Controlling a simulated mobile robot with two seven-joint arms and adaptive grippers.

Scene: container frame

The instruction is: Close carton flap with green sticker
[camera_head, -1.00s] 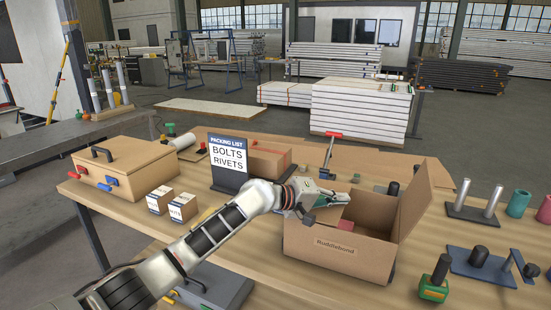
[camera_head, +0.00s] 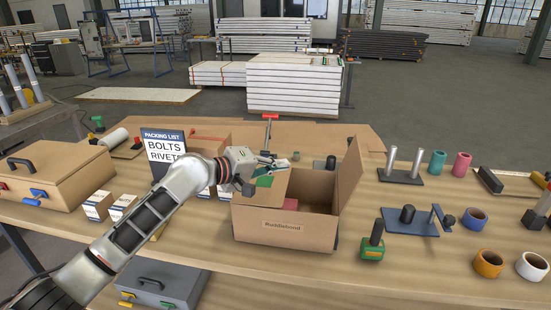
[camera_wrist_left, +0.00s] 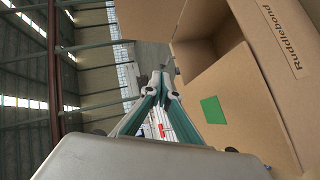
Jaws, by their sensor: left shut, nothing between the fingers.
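An open carton (camera_head: 285,228) stands on the workbench, with the word Ruddlebond on its front. Its flap with the green sticker (camera_head: 264,181) is on the left side, tilted up over the opening. The sticker also shows in the left wrist view (camera_wrist_left: 212,110). My left gripper (camera_head: 273,162) is at the upper edge of this flap, shut and empty. In the left wrist view its fingertips (camera_wrist_left: 160,82) meet beside the flap; I cannot tell whether they touch it. My right gripper is not in view.
The carton's right flap (camera_head: 350,172) stands up. A packing list sign (camera_head: 164,154) and small boxes (camera_head: 97,205) stand left. A green-based tool (camera_head: 373,243) and a blue fixture (camera_head: 410,224) are right. The front bench strip is mostly clear.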

